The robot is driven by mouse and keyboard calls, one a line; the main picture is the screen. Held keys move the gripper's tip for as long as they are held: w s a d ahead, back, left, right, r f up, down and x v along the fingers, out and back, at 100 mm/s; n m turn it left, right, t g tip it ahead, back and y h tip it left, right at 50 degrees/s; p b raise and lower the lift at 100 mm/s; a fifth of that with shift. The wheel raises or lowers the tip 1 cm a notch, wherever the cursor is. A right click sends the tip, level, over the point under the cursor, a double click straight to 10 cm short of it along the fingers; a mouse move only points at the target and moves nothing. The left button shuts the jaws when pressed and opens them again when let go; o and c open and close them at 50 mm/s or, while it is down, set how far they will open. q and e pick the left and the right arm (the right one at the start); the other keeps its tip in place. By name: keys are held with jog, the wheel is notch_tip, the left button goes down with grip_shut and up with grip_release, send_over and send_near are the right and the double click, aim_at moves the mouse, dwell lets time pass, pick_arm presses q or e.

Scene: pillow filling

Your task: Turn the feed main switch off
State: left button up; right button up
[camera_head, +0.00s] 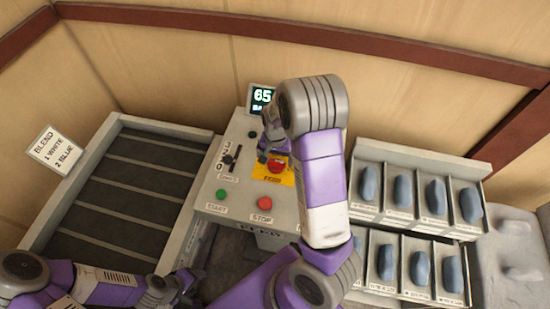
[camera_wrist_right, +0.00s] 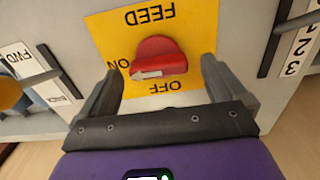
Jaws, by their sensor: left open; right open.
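The feed main switch is a red rotary knob (camera_head: 277,166) on a yellow plate (camera_head: 259,174) on the control panel. In the right wrist view the knob (camera_wrist_right: 160,56) appears upside down, and its white arrow points left at the ON label. The OFF label (camera_wrist_right: 160,93) is on the plate's near edge. My right gripper (camera_wrist_right: 162,74) is open, with one finger on each side of the knob's near part; I cannot tell whether they touch it. In the head view my right arm partly covers the panel. My left gripper (camera_head: 182,287) is open and empty at the lower left.
A dark conveyor (camera_head: 130,175) lies left. Bins (camera_head: 398,207) with blue pillows stand right.

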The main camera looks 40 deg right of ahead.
jog(key=shift+f, duration=0.35)
jog(key=shift+s, duration=0.25)
jog(key=shift+w+f, duration=0.1)
jog(key=shift+w, duration=0.05)
jog(key=shift+c, duration=0.3)
jog(key=shift+c, duration=1.3)
jog(key=c, duration=0.7)
jog(key=shift+c, duration=0.2)
